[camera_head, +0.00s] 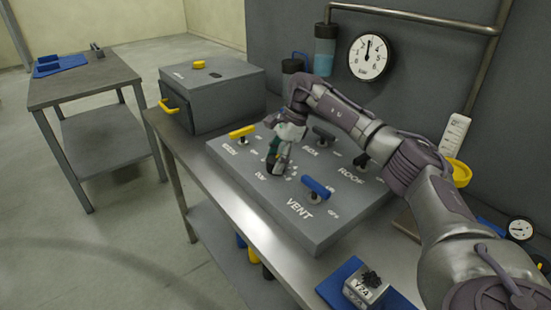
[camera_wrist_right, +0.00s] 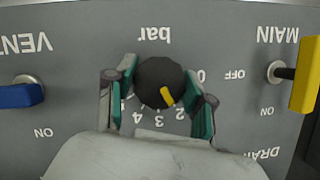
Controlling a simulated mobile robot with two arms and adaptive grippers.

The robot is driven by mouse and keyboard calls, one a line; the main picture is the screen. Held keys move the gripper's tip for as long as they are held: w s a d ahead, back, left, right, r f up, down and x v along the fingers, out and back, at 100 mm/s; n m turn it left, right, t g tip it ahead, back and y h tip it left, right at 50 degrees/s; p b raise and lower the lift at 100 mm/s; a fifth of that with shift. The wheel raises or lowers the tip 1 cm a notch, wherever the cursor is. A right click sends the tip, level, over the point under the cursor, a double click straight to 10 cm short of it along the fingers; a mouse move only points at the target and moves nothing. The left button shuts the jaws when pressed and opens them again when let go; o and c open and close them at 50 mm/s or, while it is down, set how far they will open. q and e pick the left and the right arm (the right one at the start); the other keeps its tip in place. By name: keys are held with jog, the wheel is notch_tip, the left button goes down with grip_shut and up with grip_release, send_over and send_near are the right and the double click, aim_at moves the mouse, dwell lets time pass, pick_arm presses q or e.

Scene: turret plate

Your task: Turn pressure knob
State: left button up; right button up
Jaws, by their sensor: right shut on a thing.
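The pressure knob (camera_wrist_right: 160,82) is round and black with a yellow pointer mark, under the upside-down word "bar" in the right wrist view. The mark points down and slightly right, roughly toward the 2 on the printed scale. My right gripper (camera_wrist_right: 160,98) has one green-padded finger on each side of the knob and is shut on it. In the head view the right gripper (camera_head: 276,158) reaches down onto the middle of the grey panel (camera_head: 240,168), largely hiding the knob. My left gripper is not in view.
A yellow handle (camera_head: 241,132) and a blue VENT handle (camera_head: 316,187) flank the knob on the panel. A round wall gauge (camera_head: 369,57) has its needle nearly upright. A grey box (camera_head: 222,92) stands at the panel's far left; a side table (camera_head: 85,82) stands further left.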

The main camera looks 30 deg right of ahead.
jog(key=shift+n, duration=0.4)
jog(key=o, duration=1.2)
jog(key=shift+c, duration=0.2)
jog(key=shift+r, duration=0.1)
jog(key=w+v, duration=0.1)
jog(key=v, duration=1)
jog(key=shift+s+d+r, duration=0.25)
jog(key=shift+s+r, duration=0.1)
jog(key=shift+r, duration=0.05)
